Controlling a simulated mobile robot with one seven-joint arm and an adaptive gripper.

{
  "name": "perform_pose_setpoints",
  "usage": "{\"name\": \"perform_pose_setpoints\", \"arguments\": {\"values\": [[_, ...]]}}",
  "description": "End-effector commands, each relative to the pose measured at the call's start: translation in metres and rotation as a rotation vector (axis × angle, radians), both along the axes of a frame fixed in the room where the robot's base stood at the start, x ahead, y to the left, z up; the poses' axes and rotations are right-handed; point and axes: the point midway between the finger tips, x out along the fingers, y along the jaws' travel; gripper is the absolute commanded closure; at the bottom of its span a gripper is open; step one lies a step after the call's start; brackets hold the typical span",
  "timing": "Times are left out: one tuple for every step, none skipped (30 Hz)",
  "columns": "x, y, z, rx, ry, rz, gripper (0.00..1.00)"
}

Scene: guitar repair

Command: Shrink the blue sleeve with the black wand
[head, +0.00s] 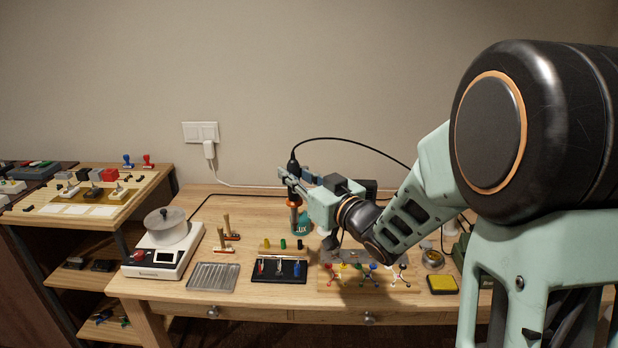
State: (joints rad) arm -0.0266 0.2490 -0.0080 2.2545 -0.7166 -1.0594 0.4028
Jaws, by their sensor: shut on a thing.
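My gripper (294,181) is shut on the black wand (293,167), which has a black cord at its top. It holds the wand roughly upright above the back middle of the table. An orange-red part (294,201) shows just below; I cannot tell whether it belongs to the wand or the teal container behind. I cannot tell for sure which thing is the blue sleeve. Small coloured pieces also lie on the black tray (263,278) in front, apart from the wand.
A wooden board (402,284) with several small coloured-ball stands lies below my arm. A teal container (304,224) stands behind. A metal tray (213,277), a white appliance (165,258) and a yellow pad (441,284) are around. The black cord arches right behind my arm.

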Motion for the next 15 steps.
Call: {"name": "perform_pose_setpoints", "arguments": {"values": [[-0.001, 0.003, 0.000, 0.001, -0.002, 0.006, 1.00], [-0.001, 0.004, 0.000, 0.002, -0.002, 0.008, 1.00], [-0.001, 0.005, 0.000, 0.002, -0.002, 0.009, 1.00], [-0.002, 0.006, 0.000, 0.002, -0.002, 0.010, 1.00], [-0.002, 0.006, 0.000, 0.003, -0.002, 0.010, 1.00], [-0.002, 0.006, -0.001, 0.003, -0.002, 0.010, 1.00], [-0.002, 0.006, -0.002, 0.003, -0.002, 0.010, 1.00], [-0.002, 0.006, -0.004, 0.003, -0.002, 0.010, 1.00], [-0.002, 0.006, -0.006, 0.003, -0.002, 0.010, 1.00], [-0.002, 0.006, -0.008, 0.003, -0.002, 0.010, 1.00], [-0.002, 0.006, -0.010, 0.003, -0.002, 0.010, 1.00], [-0.002, 0.006, -0.014, 0.003, -0.002, 0.010, 1.00], [-0.002, 0.006, -0.016, 0.003, -0.002, 0.010, 1.00], [-0.002, 0.006, -0.019, 0.003, -0.002, 0.010, 1.00], [-0.002, 0.006, -0.024, 0.003, -0.002, 0.010, 1.00]]}}
